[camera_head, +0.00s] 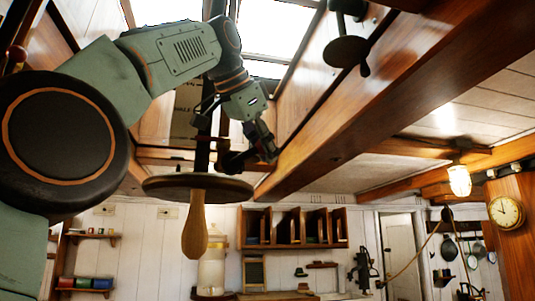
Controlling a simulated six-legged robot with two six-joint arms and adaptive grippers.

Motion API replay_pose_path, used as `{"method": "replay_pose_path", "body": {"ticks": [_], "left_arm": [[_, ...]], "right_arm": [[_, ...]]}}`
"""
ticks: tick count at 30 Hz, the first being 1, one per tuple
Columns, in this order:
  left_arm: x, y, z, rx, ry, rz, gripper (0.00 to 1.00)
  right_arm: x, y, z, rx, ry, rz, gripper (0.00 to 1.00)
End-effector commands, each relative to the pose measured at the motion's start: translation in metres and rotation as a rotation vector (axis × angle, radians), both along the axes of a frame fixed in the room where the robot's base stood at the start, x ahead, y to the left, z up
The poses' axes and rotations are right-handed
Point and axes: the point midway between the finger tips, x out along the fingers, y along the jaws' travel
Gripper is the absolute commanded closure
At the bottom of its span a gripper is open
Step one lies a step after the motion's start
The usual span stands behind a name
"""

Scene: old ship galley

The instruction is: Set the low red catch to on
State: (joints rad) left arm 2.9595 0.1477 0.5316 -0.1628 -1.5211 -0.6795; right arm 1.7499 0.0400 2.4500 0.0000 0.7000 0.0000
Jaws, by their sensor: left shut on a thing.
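My left arm comes in from the left and reaches up towards the skylight. My left gripper (250,152) is at its end, beside the dark upright rod under the skylight. Its jaws are shut on a small part at the rod, which I take to be the low red catch; a small dark-red bit (223,145) shows there. The jaws and shadow hide most of the catch, so its setting cannot be read. My right gripper is not in view.
A round dark disc (155,187) with a wooden handle (195,225) hangs close below the gripper. Heavy wooden beams (400,85) run overhead at right. A lit lamp (459,181) and a clock (505,212) are at right. Wall shelves (293,240) stand further back.

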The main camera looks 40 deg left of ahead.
Motion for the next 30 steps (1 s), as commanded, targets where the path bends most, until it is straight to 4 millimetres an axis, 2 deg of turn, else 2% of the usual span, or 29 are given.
{"method": "replay_pose_path", "body": {"ticks": [27, 28, 30], "left_arm": [[-0.0013, -0.0017, 0.0012, 0.000, 0.000, -0.003, 1.00], [-0.0013, -0.0017, 0.0012, 0.000, 0.000, -0.003, 0.74], [-0.0012, -0.0016, 0.0012, 0.000, 0.000, -0.003, 0.68]], "right_arm": [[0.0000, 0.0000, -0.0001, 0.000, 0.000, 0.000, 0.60], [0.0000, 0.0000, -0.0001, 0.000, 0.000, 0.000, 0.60], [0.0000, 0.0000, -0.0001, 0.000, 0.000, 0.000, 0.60]]}}
